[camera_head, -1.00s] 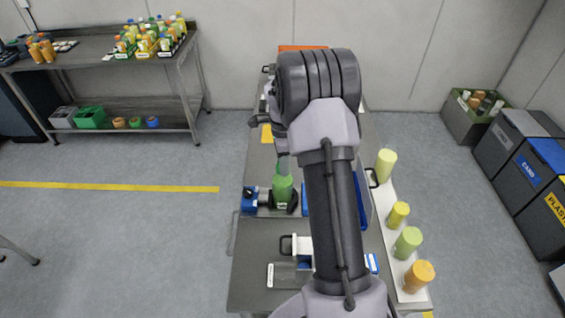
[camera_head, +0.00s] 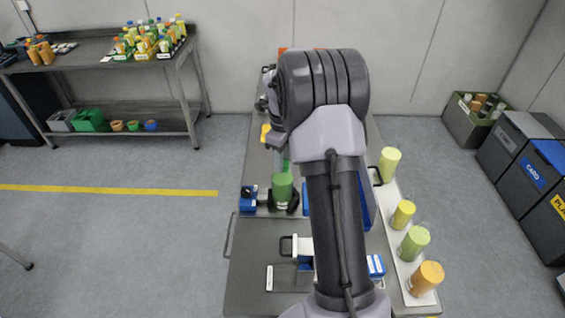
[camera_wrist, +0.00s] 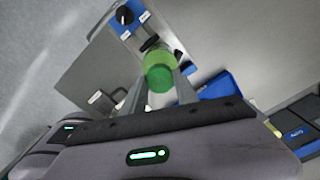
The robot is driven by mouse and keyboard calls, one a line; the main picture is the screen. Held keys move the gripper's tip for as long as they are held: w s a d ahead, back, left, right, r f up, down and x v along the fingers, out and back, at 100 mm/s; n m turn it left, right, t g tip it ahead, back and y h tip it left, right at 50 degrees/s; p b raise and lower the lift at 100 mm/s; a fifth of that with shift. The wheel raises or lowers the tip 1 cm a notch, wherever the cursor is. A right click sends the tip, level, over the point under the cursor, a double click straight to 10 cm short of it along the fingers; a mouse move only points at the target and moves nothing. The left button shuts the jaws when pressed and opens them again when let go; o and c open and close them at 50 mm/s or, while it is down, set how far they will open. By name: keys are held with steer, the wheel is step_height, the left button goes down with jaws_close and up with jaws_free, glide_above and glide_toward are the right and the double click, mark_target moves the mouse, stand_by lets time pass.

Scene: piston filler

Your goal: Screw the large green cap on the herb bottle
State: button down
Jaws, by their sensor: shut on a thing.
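The green herb bottle (camera_head: 283,192) stands upright in a dark holder beside a blue clamp (camera_head: 248,198) on the bench. In the wrist view the bottle (camera_wrist: 158,57) shows light green, with a darker green round cap (camera_wrist: 160,79) at its near end. My gripper (camera_wrist: 161,88) is shut on the green cap, one finger on each side of it. The cap lies in line with the bottle; I cannot tell whether it is seated or threaded. In the head view my arm hides most of the gripper.
Several yellow, green and orange containers (camera_head: 415,242) stand on a white strip (camera_head: 396,262) along the bench's right side. A white-and-blue device with a black handle (camera_head: 290,245) is in front of the bottle. Bins stand at far right; a stocked table (camera_head: 75,55) is at back left.

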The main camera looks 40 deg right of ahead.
steer(key=m+b, duration=0.3)
steer(key=m, duration=0.1)
steer(key=shift+f, duration=0.15)
steer(key=m+b, duration=0.1)
steer(key=m, duration=0.2)
steer(key=shift+b, duration=0.3)
steer(key=c, duration=0.9)
jaws_free()
steer(key=shift+o, duration=0.2)
